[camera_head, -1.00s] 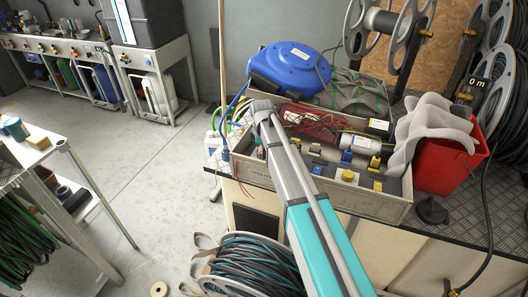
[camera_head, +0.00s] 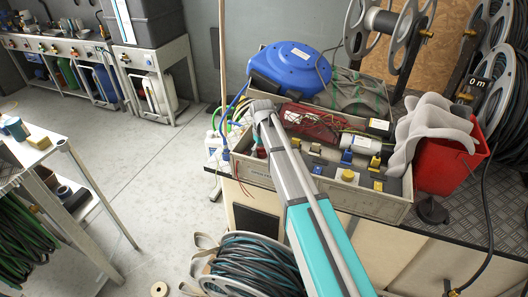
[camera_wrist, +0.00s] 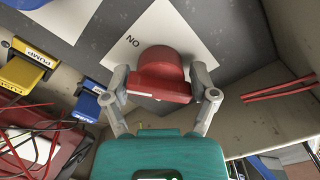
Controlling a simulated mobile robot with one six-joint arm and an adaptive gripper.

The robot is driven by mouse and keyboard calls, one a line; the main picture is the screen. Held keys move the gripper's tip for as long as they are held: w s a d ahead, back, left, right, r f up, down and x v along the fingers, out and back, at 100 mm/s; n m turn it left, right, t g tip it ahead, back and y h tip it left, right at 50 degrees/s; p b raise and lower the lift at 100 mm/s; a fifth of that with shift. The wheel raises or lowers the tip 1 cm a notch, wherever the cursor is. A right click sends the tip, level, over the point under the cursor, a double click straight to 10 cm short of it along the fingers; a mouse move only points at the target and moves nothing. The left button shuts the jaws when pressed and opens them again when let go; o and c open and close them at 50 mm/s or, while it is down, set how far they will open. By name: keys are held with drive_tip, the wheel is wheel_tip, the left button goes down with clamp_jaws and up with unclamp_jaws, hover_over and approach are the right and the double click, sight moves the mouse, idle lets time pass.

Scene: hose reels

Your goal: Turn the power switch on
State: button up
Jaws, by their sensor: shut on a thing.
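The power switch is a red rotary knob (camera_wrist: 160,75) on a white diamond-shaped plate (camera_wrist: 187,35) in the wrist view. The plate carries the word ON, seen upside down, to the upper left of the knob. A short white mark shows on the knob's front edge. My gripper (camera_wrist: 164,90) has one finger on each side of the knob and is shut on it.
Yellow and blue labelled switches (camera_wrist: 22,72) sit left of the knob in the wrist view, with red wires (camera_wrist: 25,135) below them. A box wall lies close on the right. In the head view, a blue reel (camera_head: 292,65) stands behind and a red bucket (camera_head: 445,163) right.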

drive_tip(key=m, duration=0.6)
drive_tip(key=shift+w+a+m, duration=0.1)
drive_tip(key=shift+w+m, duration=0.1)
drive_tip(key=shift+m, duration=0.2)
drive_tip(key=o, duration=0.9)
drive_tip(key=shift+s, duration=0.1)
